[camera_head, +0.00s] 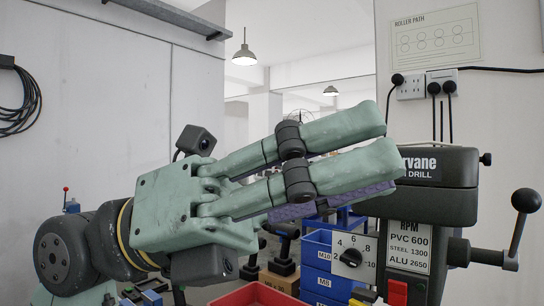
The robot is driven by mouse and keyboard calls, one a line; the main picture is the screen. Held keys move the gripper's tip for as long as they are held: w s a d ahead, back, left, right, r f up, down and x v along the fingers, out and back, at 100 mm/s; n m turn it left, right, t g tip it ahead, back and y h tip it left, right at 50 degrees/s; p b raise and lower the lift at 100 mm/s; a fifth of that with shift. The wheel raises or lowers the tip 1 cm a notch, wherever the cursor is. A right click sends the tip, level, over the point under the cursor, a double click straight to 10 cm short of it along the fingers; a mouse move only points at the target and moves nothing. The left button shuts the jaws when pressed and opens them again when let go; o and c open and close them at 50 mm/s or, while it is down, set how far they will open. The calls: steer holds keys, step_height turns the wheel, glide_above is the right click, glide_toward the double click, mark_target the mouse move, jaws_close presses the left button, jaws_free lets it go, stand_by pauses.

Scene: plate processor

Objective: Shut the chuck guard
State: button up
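My gripper (388,138) reaches from the left across the front of the drill press head (432,185). Two long pale green fingers lie side by side and point right, with dark joint bands and purple ribbed pads partly showing between and under them. Their tips overlap the left edge of the drill head in the picture; I cannot tell whether they touch it. The inner side of the grip is hidden, so its opening cannot be judged. The chuck and its guard cannot be made out; the fingers cover part of the area left of the head.
A feed handle with a black knob (525,201) sticks out at the drill's right. Blue bins (318,262), a red tray (258,295) and dark tools (281,250) stand below and behind the gripper.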

steer(key=shift+s+a+r+m+g+h, duration=0.25)
steer(key=shift+s+a+m+g+h, duration=0.1)
steer(key=shift+s+a, duration=0.3)
steer(key=shift+s+a+r+m+g+h, duration=0.2)
steer(key=shift+s+a+m+g+h, duration=0.2)
steer(key=shift+a, duration=0.5)
steer(key=shift+s+a+r+m+g+h, duration=0.25)
steer(key=shift+s+a+m+g+h, duration=0.1)
steer(key=shift+s+a, duration=0.3)
steer(key=shift+w+a, duration=0.1)
